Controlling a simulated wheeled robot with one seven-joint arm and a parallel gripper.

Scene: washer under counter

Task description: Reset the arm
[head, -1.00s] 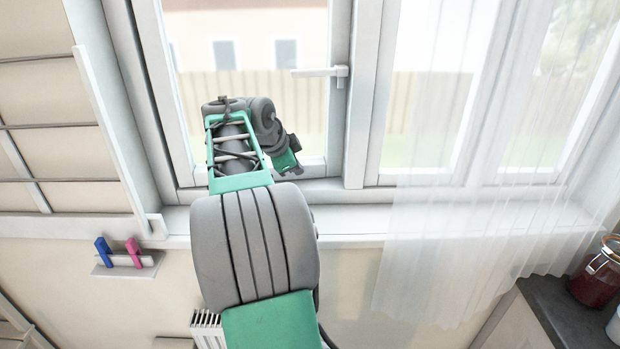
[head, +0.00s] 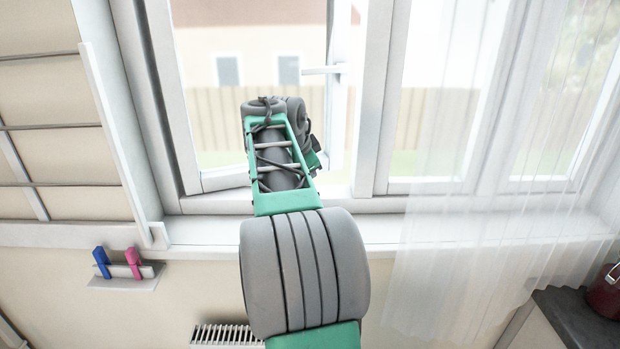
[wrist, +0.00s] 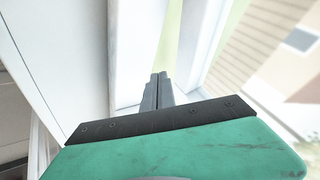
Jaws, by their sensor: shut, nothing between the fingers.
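My arm reaches up and forward in the head view toward the window. My gripper is mostly hidden there behind my own wrist links. In the wrist view my gripper (wrist: 157,78) shows its two fingers pressed together, with nothing between them. The fingertips point at a narrow gap beside a white window part. The window sash (head: 335,125) stands ajar in the head view, with a strip of outdoors between its right edge and the fixed frame (head: 374,110). Its handle (head: 322,70) points left. Whether my gripper touches the window cannot be told.
A white sill (head: 400,232) runs below the window. A sheer curtain (head: 480,250) hangs at right, by a dark counter (head: 575,320) with a red jar (head: 605,295). A wall rack (head: 125,271) with blue and pink clips is at left.

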